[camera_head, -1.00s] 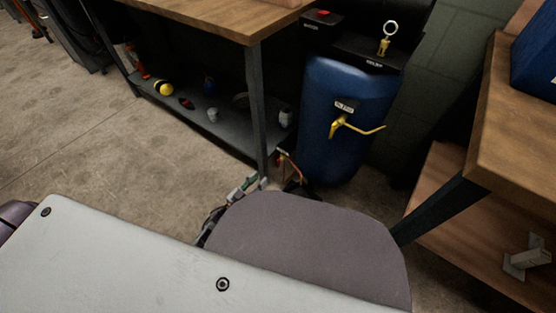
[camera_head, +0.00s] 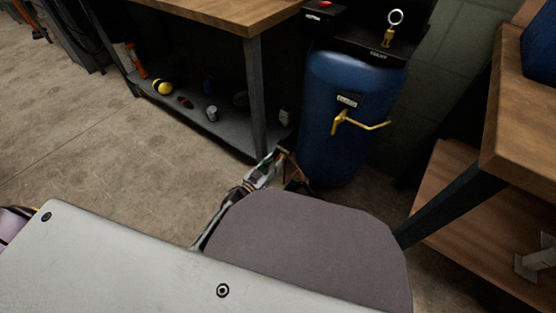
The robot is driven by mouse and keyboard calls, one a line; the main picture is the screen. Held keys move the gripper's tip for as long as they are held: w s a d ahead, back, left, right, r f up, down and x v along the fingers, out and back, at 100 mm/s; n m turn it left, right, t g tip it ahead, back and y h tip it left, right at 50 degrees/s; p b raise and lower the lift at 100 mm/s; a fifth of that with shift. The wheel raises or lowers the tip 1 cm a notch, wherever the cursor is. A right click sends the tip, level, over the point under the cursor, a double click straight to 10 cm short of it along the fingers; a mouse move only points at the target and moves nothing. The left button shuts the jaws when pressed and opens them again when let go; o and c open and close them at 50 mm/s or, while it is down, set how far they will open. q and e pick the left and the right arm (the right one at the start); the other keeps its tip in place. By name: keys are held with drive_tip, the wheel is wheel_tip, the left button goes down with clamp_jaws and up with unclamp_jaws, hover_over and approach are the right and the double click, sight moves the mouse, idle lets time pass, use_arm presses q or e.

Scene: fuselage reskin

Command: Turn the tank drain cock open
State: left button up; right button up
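The blue tank (camera_head: 335,153) stands upright between two workbenches. A small label (camera_head: 348,100) sits on its front. Just below the label is the brass drain cock (camera_head: 341,118), whose long yellow lever (camera_head: 368,125) sticks out to the right, nearly level. My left gripper (camera_head: 281,157) is low, to the left of the tank's lower part and below the cock, apart from the lever. It is small and dark here, and I cannot tell whether its fingers are open. My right gripper is not in view.
A wooden workbench (camera_head: 210,12) with a lower shelf (camera_head: 228,132) of small items stands left of the tank. Another bench (camera_head: 520,135) stands close on the right. A dark ledge above the tank carries a brass ring fitting (camera_head: 389,37). Open floor (camera_head: 80,135) lies to the left.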

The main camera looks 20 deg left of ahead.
sight(277, 159)
use_arm(q)
drive_tip(key=shift+b+x, duration=0.65)
drive_tip(key=shift+x, duration=1.2)
drive_tip(key=shift+c, duration=0.4)
clamp_jaws()
